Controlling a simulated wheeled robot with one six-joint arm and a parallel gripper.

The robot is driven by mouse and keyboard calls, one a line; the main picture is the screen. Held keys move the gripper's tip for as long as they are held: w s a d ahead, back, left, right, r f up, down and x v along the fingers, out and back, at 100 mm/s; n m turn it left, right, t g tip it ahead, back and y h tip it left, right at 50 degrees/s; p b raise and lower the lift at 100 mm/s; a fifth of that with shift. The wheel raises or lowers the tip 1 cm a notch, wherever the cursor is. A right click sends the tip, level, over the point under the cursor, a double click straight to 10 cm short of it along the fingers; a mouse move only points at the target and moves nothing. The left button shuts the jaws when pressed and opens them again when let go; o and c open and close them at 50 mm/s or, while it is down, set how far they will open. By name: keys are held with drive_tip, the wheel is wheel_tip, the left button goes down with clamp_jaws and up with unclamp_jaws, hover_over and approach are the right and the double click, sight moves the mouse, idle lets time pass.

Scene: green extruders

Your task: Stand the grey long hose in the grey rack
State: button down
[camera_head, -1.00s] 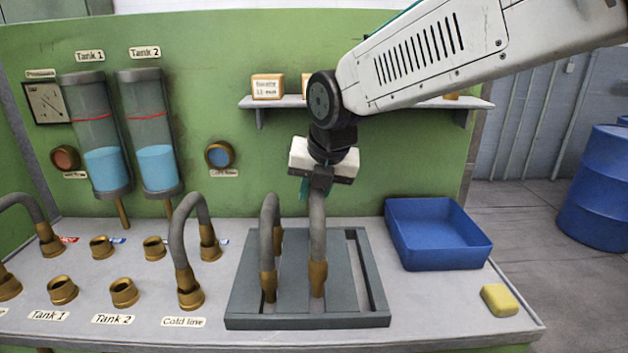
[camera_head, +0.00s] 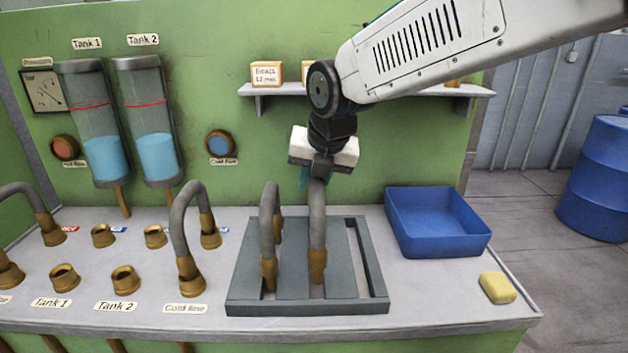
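The grey rack (camera_head: 245,305) is a slotted dark grey frame on the bench. A grey hose (camera_head: 317,208) with brass ends stands upright in its middle slot, directly under my gripper (camera_head: 318,180). The fingers are at the top of its bend. Whether they grip it or are parted around it is too small to tell. Another grey hose (camera_head: 268,215) stands in the left slot. The right slot is empty. A grey hose (camera_head: 180,222) arches between brass sockets by the Cold line label. I cannot tell which hose is the long one.
A blue tray (camera_head: 440,258) lies right of the rack, with a yellow sponge (camera_head: 497,288) near the bench's right edge. A shelf (camera_head: 390,97) with small boxes is behind my arm. Several brass sockets (camera_head: 125,278) fill the bench's left part.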

drive_tip(key=shift+f, duration=2.05)
drive_tip(key=c, duration=1.1)
unclamp_jaws()
